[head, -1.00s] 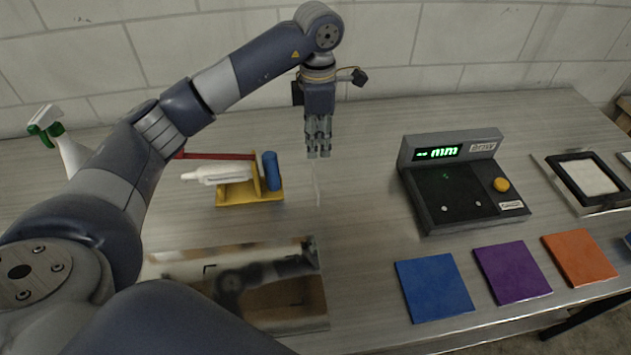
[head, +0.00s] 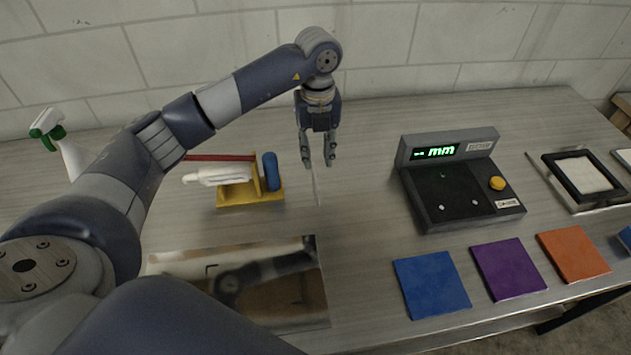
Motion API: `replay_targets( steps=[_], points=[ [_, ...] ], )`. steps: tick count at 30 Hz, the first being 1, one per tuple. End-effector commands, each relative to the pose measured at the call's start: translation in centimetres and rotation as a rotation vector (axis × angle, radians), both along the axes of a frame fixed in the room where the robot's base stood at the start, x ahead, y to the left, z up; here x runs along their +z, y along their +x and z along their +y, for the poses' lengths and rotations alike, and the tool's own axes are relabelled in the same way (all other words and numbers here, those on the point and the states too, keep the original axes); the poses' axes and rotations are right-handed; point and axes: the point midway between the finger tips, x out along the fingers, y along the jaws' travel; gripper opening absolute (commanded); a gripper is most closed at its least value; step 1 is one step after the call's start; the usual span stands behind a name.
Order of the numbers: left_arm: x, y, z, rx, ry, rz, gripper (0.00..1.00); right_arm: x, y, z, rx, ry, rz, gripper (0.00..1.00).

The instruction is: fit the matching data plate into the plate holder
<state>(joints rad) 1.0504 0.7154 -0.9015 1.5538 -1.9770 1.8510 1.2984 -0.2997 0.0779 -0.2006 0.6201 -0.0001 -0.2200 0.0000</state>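Three flat square plates lie in a row along the front of the bench: a blue plate (head: 432,284), a purple plate (head: 508,269) and an orange plate (head: 573,255). Part of another blue plate (head: 626,238) shows at the right edge. A black-framed holder with a pale inner panel (head: 584,176) lies at the right; I cannot tell for sure that it is the plate holder. My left gripper (head: 319,165) points down over the bench, fingers apart and empty, right of the yellow stand. My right gripper is not in view.
A dark device with a green display (head: 458,178) and yellow button stands right of centre. A yellow stand (head: 249,191) holds a white tube and blue cylinder. A reflective panel (head: 244,287) lies front left. A spray bottle (head: 58,142) stands far left. Bench between gripper and device is clear.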

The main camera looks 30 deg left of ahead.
Motion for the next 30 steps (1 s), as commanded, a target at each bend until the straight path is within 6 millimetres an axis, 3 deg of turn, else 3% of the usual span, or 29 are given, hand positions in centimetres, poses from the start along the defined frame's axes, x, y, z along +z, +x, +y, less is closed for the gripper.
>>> replay_targets(
  steps=[21, 29, 30],
  points=[
    [-8.2, -0.2, 0.2, -0.004, 0.000, 0.002, 0.28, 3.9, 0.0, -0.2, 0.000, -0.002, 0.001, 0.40],
    [-8.6, -0.2, 0.3, -0.005, -0.001, -0.001, 0.28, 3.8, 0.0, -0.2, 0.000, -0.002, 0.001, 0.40],
    [-8.6, -0.2, 0.3, -0.005, -0.001, -0.001, 0.19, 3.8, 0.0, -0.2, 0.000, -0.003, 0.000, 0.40]
  ],
)
